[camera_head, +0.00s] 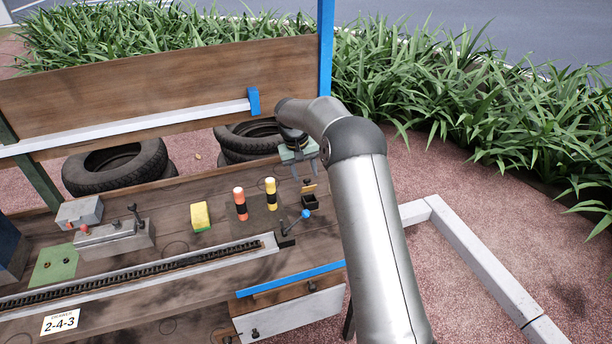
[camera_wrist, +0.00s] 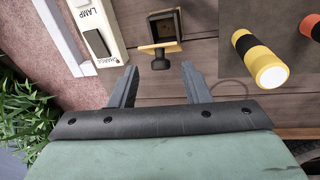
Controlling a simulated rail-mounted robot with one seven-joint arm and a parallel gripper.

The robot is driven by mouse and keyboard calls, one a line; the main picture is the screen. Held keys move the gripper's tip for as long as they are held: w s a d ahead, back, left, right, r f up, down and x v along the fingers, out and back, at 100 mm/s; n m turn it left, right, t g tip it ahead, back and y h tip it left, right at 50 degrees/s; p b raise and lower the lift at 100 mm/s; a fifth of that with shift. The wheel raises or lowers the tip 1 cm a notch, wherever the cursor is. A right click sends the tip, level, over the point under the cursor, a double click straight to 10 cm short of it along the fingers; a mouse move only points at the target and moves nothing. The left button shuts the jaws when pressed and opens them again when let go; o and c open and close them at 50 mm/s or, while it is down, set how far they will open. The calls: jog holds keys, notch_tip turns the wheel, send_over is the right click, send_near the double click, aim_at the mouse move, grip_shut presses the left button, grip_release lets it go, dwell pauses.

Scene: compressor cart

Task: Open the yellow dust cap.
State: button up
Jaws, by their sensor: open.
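The yellow dust cap (camera_head: 309,189) is a small flap with a black knob, at the edge of a small black box (camera_head: 311,203) on the wooden bench. In the wrist view the cap (camera_wrist: 159,48) shows nearly edge-on, standing up from the box (camera_wrist: 165,22), whose dark inside is visible. Its knob (camera_wrist: 160,62) points toward my gripper. My gripper (camera_wrist: 158,68) is open and empty, its fingertips either side of the knob's line; I cannot tell whether they touch it. In the head view my gripper (camera_head: 307,174) hangs just behind the cap.
A yellow-black cylinder (camera_head: 270,193) and an orange-black cylinder (camera_head: 239,204) stand left of the box. A blue-knobbed lever (camera_head: 304,215) is in front. A white panel marked LAMP (camera_wrist: 97,25) lies left in the wrist view.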

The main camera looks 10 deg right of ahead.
jog(key=shift+d+f, duration=0.25)
jog(key=shift+f, duration=1.05)
grip_shut()
jog(key=p, duration=0.1)
jog(key=w+g+p, duration=0.1)
jog(key=p, duration=0.1)
jog(key=shift+a+r, duration=0.1)
jog(key=shift+r, duration=0.15)
jog(key=shift+w+f+g+p, duration=0.25)
jog(key=shift+w+g+p, duration=0.2)
jog(key=shift+g+p, duration=0.3)
grip_release()
jog(key=shift+r, duration=0.1)
